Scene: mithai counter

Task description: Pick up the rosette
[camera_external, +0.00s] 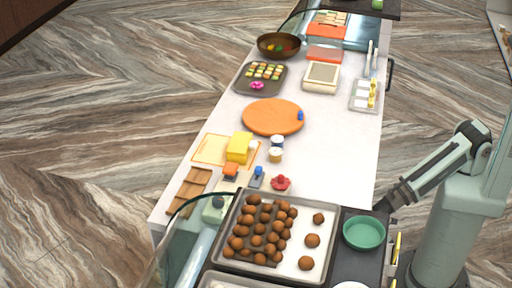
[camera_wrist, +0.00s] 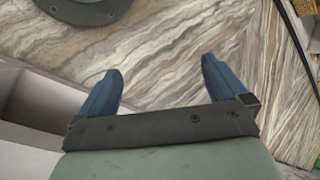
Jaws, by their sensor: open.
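Two small flower-like pieces could be the rosette, and I cannot tell which is meant. A red one (camera_external: 281,183) lies on the white counter (camera_external: 330,150), just behind the large tray of brown balls. A bright pink one (camera_external: 257,86) sits at the front of a dark tray of small sweets. In the wrist view my gripper (camera_wrist: 162,82) has its two blue fingers spread, with nothing between them. It faces the patterned floor, and neither flower-like piece shows there. In the external view the fingers are not clearly seen; my arm reaches down to the counter's right edge.
The ball tray (camera_external: 322,210) and a green bowl (camera_external: 364,233) stand near the arm. Small cups (camera_external: 276,155) and a blue-topped item (camera_external: 257,177) are close to the red piece. An orange round board (camera_external: 273,117) lies farther back. The counter right of the red piece is clear.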

